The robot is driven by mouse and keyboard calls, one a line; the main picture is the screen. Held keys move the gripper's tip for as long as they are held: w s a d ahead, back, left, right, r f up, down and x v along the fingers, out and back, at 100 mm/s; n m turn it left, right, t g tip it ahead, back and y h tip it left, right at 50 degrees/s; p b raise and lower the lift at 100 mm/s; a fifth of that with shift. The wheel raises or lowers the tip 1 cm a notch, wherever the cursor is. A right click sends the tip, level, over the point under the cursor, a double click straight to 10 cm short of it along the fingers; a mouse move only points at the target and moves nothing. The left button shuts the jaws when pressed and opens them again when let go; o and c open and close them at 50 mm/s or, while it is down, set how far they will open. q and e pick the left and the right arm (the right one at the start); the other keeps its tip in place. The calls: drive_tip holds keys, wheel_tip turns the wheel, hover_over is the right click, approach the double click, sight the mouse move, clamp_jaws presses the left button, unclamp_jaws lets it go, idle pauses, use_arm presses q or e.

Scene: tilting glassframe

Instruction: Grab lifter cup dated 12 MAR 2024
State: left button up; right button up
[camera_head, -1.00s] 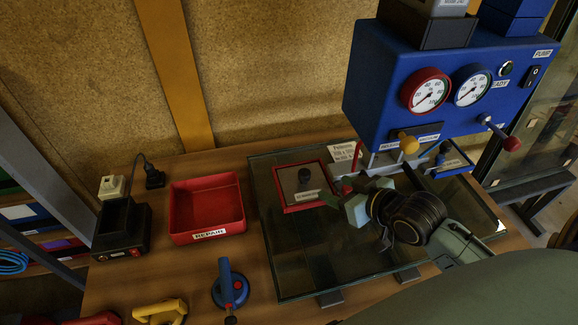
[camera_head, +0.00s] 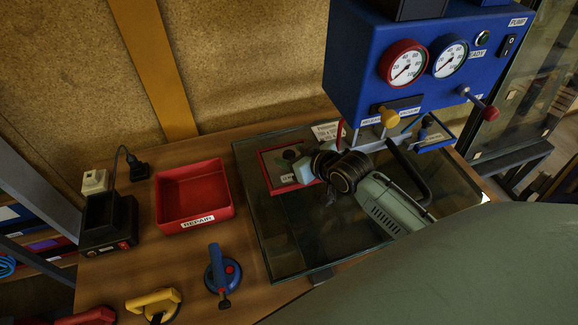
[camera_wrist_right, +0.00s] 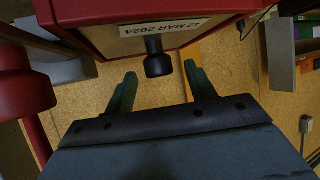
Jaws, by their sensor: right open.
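The lifter cup (camera_head: 277,163) is a square red-framed plate with a grey top and a short black knob. It lies on the glass pane (camera_head: 275,235) in the head view. In the right wrist view its label (camera_wrist_right: 188,28) reads 12 MAR 2024, and its black knob (camera_wrist_right: 157,62) sticks out toward my fingers. My right gripper (camera_head: 303,169) is at the cup's right side and covers part of it. In the wrist view the open fingers (camera_wrist_right: 160,88) stand either side of the knob's line, with no contact visible. My left gripper is not in view.
A blue pump box (camera_head: 365,75) with gauges and levers stands behind the glass, close to my right arm. A red REPAIR bin (camera_head: 193,196), a blue-handled cup (camera_head: 222,272) and a yellow-handled tool (camera_head: 153,302) are on the left. A black device (camera_head: 108,225) stands further left.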

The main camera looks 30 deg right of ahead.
drive_tip(key=shift+x, duration=1.05)
clamp_jaws()
drive_tip(key=shift+r, duration=0.1)
